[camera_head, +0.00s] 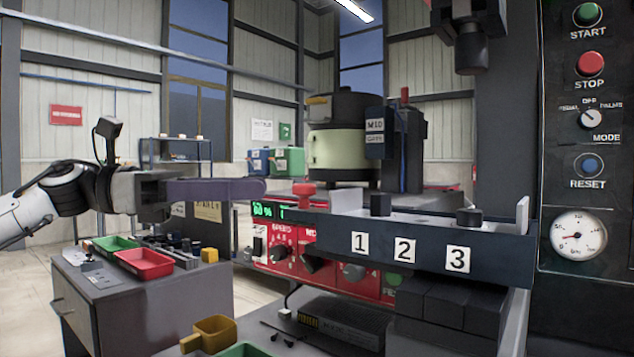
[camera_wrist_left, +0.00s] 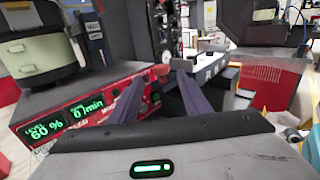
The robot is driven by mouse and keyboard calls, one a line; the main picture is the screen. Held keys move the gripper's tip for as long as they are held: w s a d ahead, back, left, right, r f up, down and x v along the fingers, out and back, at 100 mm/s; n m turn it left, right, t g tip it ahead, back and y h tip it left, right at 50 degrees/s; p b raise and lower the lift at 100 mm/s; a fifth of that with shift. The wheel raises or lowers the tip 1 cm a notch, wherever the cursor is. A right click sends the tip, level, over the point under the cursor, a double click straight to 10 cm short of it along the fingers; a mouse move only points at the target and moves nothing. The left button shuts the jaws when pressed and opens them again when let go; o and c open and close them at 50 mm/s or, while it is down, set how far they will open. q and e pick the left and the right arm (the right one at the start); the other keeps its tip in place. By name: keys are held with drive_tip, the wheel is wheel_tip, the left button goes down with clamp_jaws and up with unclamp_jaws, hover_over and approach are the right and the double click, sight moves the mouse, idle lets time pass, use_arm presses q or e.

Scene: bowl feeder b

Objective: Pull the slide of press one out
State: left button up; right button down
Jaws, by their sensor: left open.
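A dark bar (camera_head: 318,227) carries white labels 1, 2 and 3. Black knobs (camera_head: 380,204) and (camera_head: 469,216) stand up behind it. A red knob (camera_head: 303,190) stands to their left; it also shows in the left wrist view (camera_wrist_left: 161,71), just beyond the fingertips. I cannot tell which part is the slide of press one. My left gripper (camera_head: 262,187) comes in from the left, level, its fingertips a little short of the red knob. In the wrist view the fingers (camera_wrist_left: 161,82) are apart with nothing held between them. My right gripper is not in view.
A red control box (camera_head: 280,255) sits below the fingers. A round bowl feeder (camera_head: 340,150) stands behind. A grey cabinet (camera_head: 130,315) with green and red trays (camera_head: 145,263) is at left. A button panel (camera_head: 588,120) rises at right.

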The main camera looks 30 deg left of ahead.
sight(304, 187)
use_arm(q)
drive_tip(key=p+x, duration=0.3)
drive_tip(key=x, duration=0.1)
drive_tip(key=p+x, duration=0.3)
drive_tip(key=shift+w+d+r, duration=0.15)
drive_tip(key=shift+d+r, duration=0.1)
drive_tip(key=shift+d, duration=0.15)
drive_tip(key=shift+w+d+f, duration=0.15)
drive_tip(key=shift+w+d, duration=0.1)
drive_tip(key=shift+d, duration=0.05)
drive_tip(key=shift+f, duration=0.1)
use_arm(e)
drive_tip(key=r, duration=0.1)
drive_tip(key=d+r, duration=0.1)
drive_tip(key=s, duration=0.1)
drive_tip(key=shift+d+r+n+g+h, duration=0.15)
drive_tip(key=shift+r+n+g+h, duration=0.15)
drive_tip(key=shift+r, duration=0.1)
use_arm(q)
clamp_jaws()
